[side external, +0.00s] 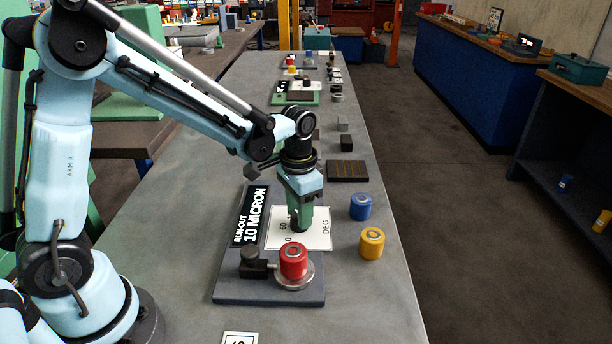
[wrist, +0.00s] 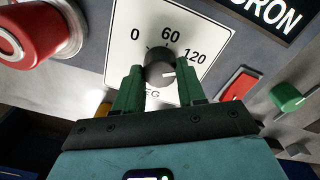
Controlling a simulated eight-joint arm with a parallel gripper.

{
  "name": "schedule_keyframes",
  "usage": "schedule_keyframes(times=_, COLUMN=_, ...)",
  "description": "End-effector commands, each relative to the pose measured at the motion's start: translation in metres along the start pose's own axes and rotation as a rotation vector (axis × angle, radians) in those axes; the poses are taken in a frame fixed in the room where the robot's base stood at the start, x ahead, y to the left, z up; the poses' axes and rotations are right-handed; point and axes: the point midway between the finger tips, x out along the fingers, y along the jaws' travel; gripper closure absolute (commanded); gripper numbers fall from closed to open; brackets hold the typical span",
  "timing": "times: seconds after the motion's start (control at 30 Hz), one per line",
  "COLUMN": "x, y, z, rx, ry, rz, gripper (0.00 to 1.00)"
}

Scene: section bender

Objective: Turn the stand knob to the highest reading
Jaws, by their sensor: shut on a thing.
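The black stand knob (wrist: 158,62) sits on a white dial plate (wrist: 124,30) marked 0, 60, 120 and DEG.
A red-capped cylinder (side external: 293,259) on a metal disc stands on the same grey base (side external: 240,291), near my gripper. A black sign (side external: 251,215) reads "RUN-OUT 10 MICRON". Blue (side external: 360,207) and yellow (side external: 371,243) cylinders stand to the right. Several small parts lie farther back.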

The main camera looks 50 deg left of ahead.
Motion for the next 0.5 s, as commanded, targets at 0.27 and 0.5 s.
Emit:
schedule_keyframes(times=0.27, x=-0.0005, y=0.0000, z=0.0000, rx=0.037, ry=-0.001, rz=0.000, gripper=0.91)
schedule_keyframes(times=0.5, x=-0.0005, y=0.0000, z=-0.0001, rx=0.038, ry=0.000, rz=0.000, gripper=0.91)
